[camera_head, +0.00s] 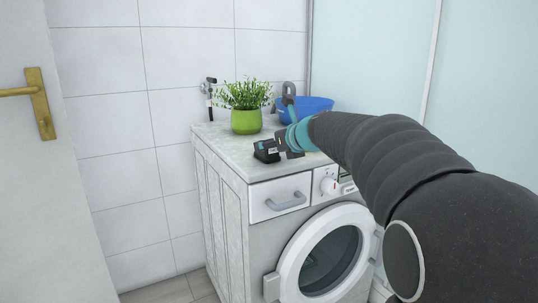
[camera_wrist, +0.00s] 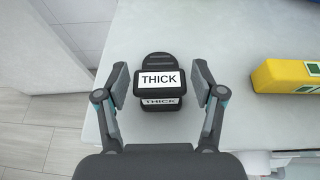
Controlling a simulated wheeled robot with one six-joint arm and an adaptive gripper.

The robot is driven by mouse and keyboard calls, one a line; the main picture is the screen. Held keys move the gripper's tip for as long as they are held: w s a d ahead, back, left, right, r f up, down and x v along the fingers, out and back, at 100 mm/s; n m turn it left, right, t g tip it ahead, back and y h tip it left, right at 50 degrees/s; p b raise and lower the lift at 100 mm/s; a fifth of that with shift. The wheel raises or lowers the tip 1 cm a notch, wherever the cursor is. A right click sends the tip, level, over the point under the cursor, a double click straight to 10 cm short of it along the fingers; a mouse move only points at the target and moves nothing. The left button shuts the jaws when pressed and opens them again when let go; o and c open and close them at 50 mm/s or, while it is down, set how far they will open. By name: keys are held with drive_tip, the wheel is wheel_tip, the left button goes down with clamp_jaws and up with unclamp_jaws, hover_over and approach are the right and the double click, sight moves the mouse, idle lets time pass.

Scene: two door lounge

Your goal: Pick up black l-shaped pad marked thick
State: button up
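The black L-shaped pad (camera_wrist: 158,92) stands on the top of a white washing machine (camera_head: 222,139). White labels reading "THICK" show on its upper and front faces in the wrist view. In the head view the pad (camera_head: 266,151) is small and near the front left of the top. My gripper (camera_wrist: 160,82) is open, with one finger on each side of the pad and a visible gap on both sides. In the head view my gripper (camera_head: 282,145) is at the pad, partly hidden by my arm.
A green potted plant (camera_head: 246,122) and a blue bowl (camera_head: 311,105) stand behind on the machine top. A yellow object (camera_wrist: 287,76) lies to the right of the pad. The machine's left edge is near the pad. A door with a brass handle (camera_head: 39,103) is at far left.

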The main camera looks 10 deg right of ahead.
drive_tip(key=c, duration=1)
drive_tip(key=shift+c, duration=0.2)
